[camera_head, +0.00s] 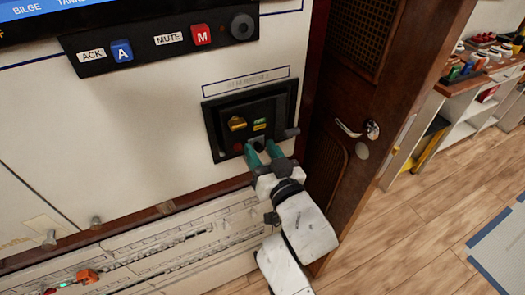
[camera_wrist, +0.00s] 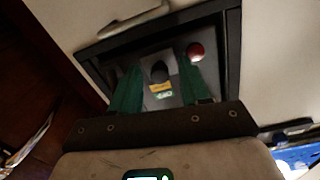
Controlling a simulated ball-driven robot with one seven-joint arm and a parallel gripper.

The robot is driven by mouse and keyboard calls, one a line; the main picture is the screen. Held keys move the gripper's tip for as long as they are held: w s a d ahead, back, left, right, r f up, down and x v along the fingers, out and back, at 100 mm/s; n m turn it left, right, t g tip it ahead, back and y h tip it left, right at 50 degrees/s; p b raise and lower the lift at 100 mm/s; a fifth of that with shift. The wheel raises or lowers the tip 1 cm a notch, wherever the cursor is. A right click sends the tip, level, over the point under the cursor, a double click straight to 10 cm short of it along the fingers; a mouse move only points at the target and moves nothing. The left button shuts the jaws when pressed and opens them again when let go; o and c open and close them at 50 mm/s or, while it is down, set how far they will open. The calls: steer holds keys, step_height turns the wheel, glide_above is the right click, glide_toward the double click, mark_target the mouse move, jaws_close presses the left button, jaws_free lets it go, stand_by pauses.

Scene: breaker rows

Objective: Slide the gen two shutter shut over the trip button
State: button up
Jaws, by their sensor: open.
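A black-framed breaker recess (camera_head: 208,125) is set in the cream panel; its label is too blurred to read. A red round button (camera_wrist: 196,51), likely the trip button, is uncovered in the wrist view. A dark knob (camera_wrist: 159,72) stands on a grey plate (camera_wrist: 150,101), which may be the shutter; I cannot tell for certain. My gripper (camera_head: 259,144) is at the lower part of the recess with its green fingers apart. In the wrist view the fingers (camera_wrist: 160,62) lie either side of the knob; contact is unclear. The red button is outside the fingers.
A yellow handle (camera_head: 237,123) and small green and yellow labels (camera_head: 260,125) sit inside the recess. A dark grey lever (camera_head: 287,133) juts out at its right edge. A wooden door (camera_head: 350,90) stands close on the right. ACK and MUTE buttons (camera_head: 201,34) are above.

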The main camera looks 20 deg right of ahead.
jaws_close()
stand_by(0.3)
stand_by(0.3)
